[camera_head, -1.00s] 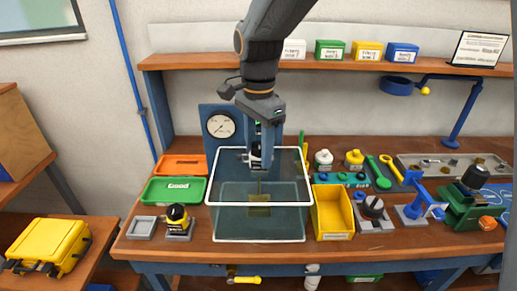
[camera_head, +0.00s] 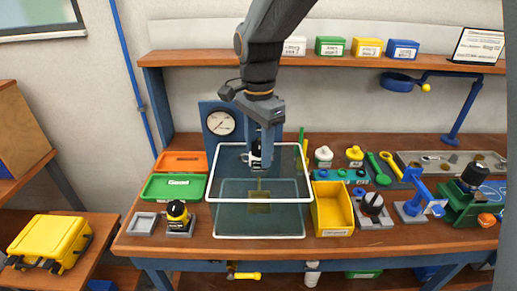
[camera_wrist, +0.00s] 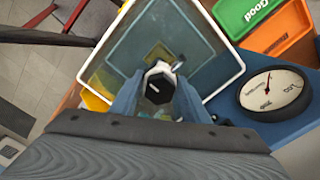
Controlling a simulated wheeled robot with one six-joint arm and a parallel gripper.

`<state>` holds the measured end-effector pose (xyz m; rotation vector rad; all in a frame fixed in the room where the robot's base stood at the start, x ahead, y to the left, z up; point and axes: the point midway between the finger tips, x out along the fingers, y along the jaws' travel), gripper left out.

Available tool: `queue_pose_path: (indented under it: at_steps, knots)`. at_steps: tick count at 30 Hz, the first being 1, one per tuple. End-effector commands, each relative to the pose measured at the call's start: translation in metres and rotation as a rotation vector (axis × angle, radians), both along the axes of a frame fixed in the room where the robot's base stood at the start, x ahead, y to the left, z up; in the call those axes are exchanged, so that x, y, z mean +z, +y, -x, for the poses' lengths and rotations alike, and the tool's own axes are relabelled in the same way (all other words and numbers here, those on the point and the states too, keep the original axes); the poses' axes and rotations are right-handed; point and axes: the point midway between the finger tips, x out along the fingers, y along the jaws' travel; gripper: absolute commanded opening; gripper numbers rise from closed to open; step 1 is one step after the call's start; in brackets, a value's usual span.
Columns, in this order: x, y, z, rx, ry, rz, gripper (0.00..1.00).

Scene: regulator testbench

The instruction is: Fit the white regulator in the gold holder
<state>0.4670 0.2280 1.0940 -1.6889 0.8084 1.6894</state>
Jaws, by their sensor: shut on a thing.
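My gripper (camera_head: 262,150) is shut on the white regulator (camera_head: 255,160), which has a black top. In the wrist view the regulator (camera_wrist: 158,88) sits between the two blue fingers, its dark hexagonal top facing the camera. The gripper holds it upright at the white rim of a clear tank (camera_head: 305,238). The gold holder (camera_head: 259,203) is inside the tank, low and near its middle, seen through the tinted wall. The regulator is above the holder and apart from it. In the wrist view the holder is partly hidden behind the regulator.
A gauge panel (camera_head: 221,123) stands behind the tank. Green (camera_head: 172,188) and orange (camera_head: 181,161) trays lie left. A black-and-yellow regulator (camera_head: 177,212) stands in a grey base at left front. A yellow bin (camera_head: 332,210) stands close at the tank's right.

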Motion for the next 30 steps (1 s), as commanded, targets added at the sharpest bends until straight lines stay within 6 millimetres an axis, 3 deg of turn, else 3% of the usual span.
queue_pose_path:
  at_steps: [30]
  knots:
    - [-0.0089,0.0003,-0.0005,-0.001,-0.002,-0.001,0.02]
